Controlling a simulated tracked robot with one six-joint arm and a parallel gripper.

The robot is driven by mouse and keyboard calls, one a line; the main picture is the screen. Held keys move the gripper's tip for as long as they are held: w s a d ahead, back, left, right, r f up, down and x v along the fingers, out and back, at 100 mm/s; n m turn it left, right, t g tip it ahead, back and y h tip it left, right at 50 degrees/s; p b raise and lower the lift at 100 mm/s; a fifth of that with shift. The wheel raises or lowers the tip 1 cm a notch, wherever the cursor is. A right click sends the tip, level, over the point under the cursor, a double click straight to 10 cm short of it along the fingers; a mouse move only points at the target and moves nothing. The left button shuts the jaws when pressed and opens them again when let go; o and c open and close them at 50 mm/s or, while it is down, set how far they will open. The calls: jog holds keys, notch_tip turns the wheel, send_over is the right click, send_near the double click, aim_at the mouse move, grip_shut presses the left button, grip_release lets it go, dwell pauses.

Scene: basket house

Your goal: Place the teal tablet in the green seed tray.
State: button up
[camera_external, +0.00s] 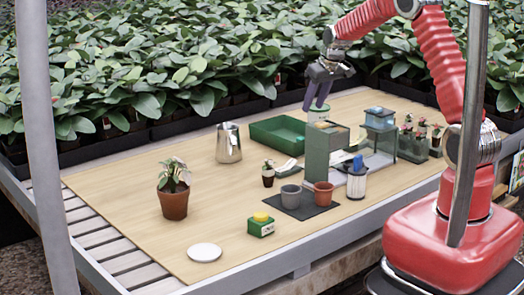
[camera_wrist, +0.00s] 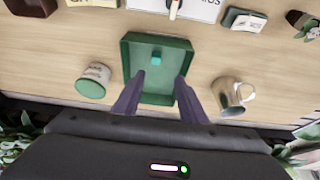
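My gripper (camera_external: 319,104) is raised above the table, pointing down, right of the tray. In the wrist view my gripper (camera_wrist: 159,77) is open, its fingers apart with nothing between them.
A metal jug (camera_external: 229,143) and a white-and-green can (camera_external: 318,115) stand on either side of the tray. A green box (camera_external: 318,155), pots and potted plants stand toward the right. A white plate (camera_external: 204,252) lies at the front. The table's left part is mostly clear.

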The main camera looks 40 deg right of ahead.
jog(key=s+a+r, duration=0.4)
jog(key=s+r, duration=0.3)
jog(key=s, duration=0.2)
jog(key=s+a+r, duration=0.3)
jog(key=s+r, duration=0.5)
jog(key=s, duration=0.1)
jog(key=s+a, duration=0.2)
jog(key=s, duration=0.9)
jog(key=s+a+t, duration=0.1)
jog(key=s+a, duration=0.1)
jog(key=s, duration=0.9)
jog(key=shift+s, duration=0.2)
